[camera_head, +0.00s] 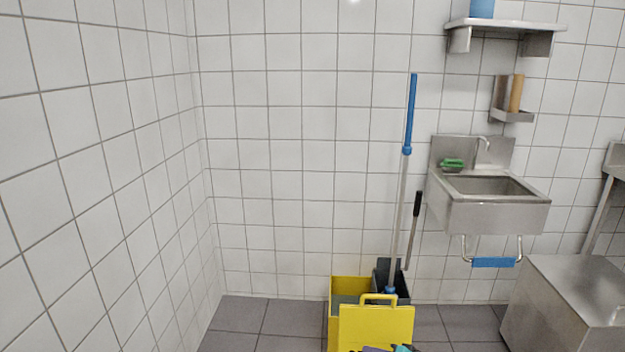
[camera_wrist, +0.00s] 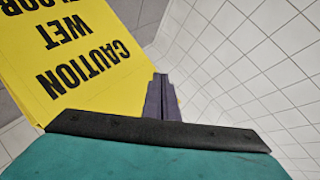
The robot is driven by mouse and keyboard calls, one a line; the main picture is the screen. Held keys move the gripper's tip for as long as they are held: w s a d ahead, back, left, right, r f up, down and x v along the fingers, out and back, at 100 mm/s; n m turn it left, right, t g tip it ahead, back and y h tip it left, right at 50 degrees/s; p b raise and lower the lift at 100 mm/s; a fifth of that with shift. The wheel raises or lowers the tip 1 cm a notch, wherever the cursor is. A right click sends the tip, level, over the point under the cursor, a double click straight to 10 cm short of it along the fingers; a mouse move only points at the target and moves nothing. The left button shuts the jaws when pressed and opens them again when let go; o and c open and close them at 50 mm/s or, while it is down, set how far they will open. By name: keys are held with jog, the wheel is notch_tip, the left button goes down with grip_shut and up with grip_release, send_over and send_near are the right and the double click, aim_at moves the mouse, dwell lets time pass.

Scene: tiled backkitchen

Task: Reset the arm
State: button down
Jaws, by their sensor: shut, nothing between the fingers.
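My gripper (camera_wrist: 161,98) shows in the wrist view with its two purple-grey fingers together and nothing between them. A small purple and teal part of my gripper (camera_head: 378,349) shows at the bottom edge of the head view, in front of the yellow sign (camera_head: 375,327). The rest of my arm is out of view. In the wrist view the yellow caution wet floor sign (camera_wrist: 75,30) fills the upper left, close by my fingers. I cannot tell whether they touch it.
A yellow mop bucket (camera_head: 345,287) with a blue-handled mop (camera_head: 410,115) stands behind the sign. The tiled left wall (camera_head: 100,170) is bare.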

jog(key=s+a+f+n+g+h+p, duration=0.1)
jog(key=s+a+f+g+p, duration=0.2)
jog(key=s+a, duration=0.35)
jog(key=s+a+f+n+g+p, duration=0.1)
jog(key=s+a+f+g+p, duration=0.25)
jog(key=s, duration=0.65)
jog(key=s+a+f+n+g+h+p, duration=0.1)
jog(key=s+a+f+g+p, duration=0.2)
jog(key=s, duration=0.5)
jog(key=s+d+g+h+p, duration=0.1)
jog(key=s+d+h, duration=0.3)
jog(key=s, duration=0.4)
jog(key=s+d+f+m+g+h+p, duration=0.1)
jog(key=s+d+g+h, duration=0.2)
jog(key=s+d, duration=0.4)
jog(key=shift+s+f+g+h+p, duration=0.2)
jog(key=shift+s+g+h+p, duration=0.15)
jog(key=shift+s, duration=0.55)
